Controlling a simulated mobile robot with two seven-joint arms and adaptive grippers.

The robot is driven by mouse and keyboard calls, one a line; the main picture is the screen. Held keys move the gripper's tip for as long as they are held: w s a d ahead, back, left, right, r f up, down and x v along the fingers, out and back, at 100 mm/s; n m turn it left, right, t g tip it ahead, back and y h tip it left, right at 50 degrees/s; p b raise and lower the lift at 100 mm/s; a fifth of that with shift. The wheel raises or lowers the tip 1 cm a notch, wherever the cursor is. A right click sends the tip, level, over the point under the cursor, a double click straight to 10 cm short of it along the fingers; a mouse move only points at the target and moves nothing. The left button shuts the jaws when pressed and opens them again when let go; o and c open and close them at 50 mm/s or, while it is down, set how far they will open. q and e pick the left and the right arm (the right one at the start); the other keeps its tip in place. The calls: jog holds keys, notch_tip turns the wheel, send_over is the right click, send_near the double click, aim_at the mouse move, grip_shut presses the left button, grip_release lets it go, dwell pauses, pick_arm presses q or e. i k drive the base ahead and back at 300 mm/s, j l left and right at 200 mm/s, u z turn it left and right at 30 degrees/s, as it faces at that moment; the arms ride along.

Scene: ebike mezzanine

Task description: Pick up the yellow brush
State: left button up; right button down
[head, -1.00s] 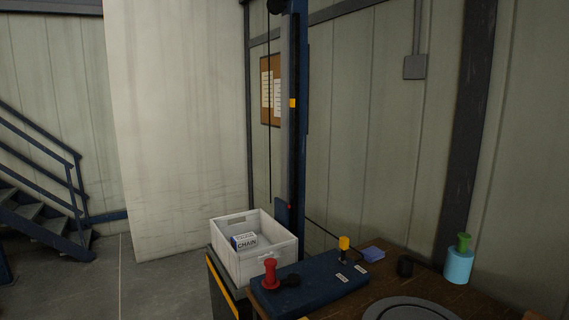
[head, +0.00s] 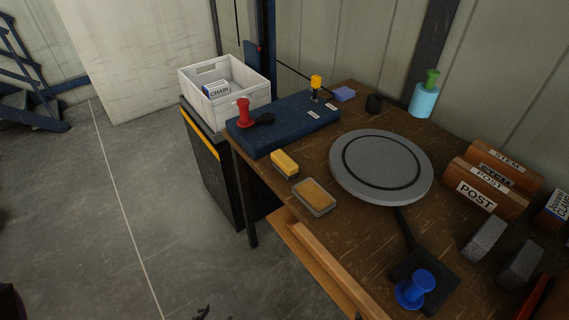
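A small yellow block-shaped brush (head: 285,163) lies on the brown wooden workbench (head: 262,172), near its left edge and in front of the blue board. Its underside is hidden. A small dark shape at the bottom edge of the head view looks like the tip of my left gripper (head: 203,313). It is low over the floor, well apart from the brush, and too cut off to show whether it is open. My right gripper is not in view.
A shallow tin with a tan top (head: 314,197) lies close to the brush. A grey turntable (head: 381,167) stands right of it. Behind are a blue board (head: 290,122) with red and yellow knobs and a white crate (head: 240,107). A blue knob (head: 415,289) stands front right.

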aim_at(283, 164)
jog(key=z, duration=0.55)
jog(key=k+j+z, duration=0.1)
jog(key=z, duration=0.25)
jog(key=k+j+z, duration=0.1)
jog(key=z, duration=0.25)
jog(key=k+j+z, duration=0.15)
jog(key=z, duration=0.15)
jog(key=k+j, duration=0.25)
jog(key=j, duration=0.25)
jog(key=i, duration=0.1)
